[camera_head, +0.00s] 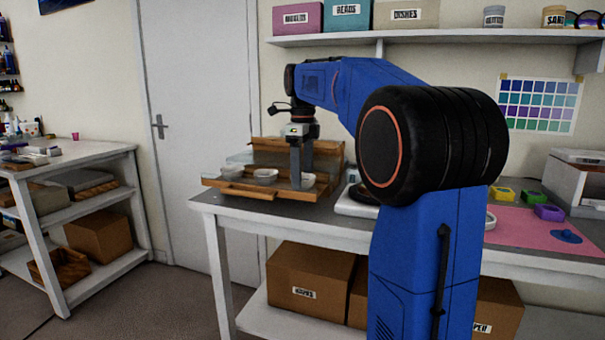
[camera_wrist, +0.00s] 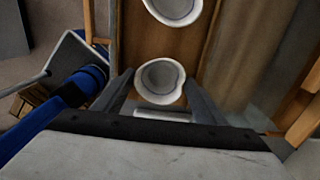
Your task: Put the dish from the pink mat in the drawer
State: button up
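The wooden drawer (camera_head: 260,194) is pulled out at the left end of the workbench and holds several white dishes. My gripper (camera_head: 301,183) points down into its right part. In the wrist view, my gripper (camera_wrist: 160,80) has one finger on each side of a small white dish (camera_wrist: 161,82) with a spout, and both fingers appear to touch its rim. This dish also shows low at the fingertips in the head view (camera_head: 307,181). Another white dish (camera_wrist: 173,8) stands apart from it in the drawer.
On the mat are a blue piece (camera_head: 566,236) and a purple block (camera_head: 549,212); yellow and green blocks stand near its back edge. A white device (camera_head: 355,206) sits between drawer and mat, partly hidden by my arm. A shelf (camera_head: 440,38) runs above. Cardboard boxes (camera_head: 308,278) stand below.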

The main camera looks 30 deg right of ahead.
jog(key=shift+r, duration=0.15)
notch_tip(320, 180, up, 12)
dwell(0.7)
jog(key=s+a+f+n+t, duration=0.2)
jog(key=s+a+f+n, duration=0.8)
jog(key=s+f+n, duration=0.4)
jog(key=s+a+f+n+t, duration=0.1)
jog(key=s+a+f+n, duration=0.1)
jog(key=s+f+n, duration=0.5)
jog(key=s+a+f+n+t, duration=0.1)
jog(key=s+a+f+n, duration=0.2)
jog(key=s+f+n, duration=0.4)
notch_tip(320, 180, down, 7)
jog(key=shift+s+a+f+t, duration=0.2)
jog(key=shift+s+a+t, duration=0.15)
jog(key=shift+s, duration=0.9)
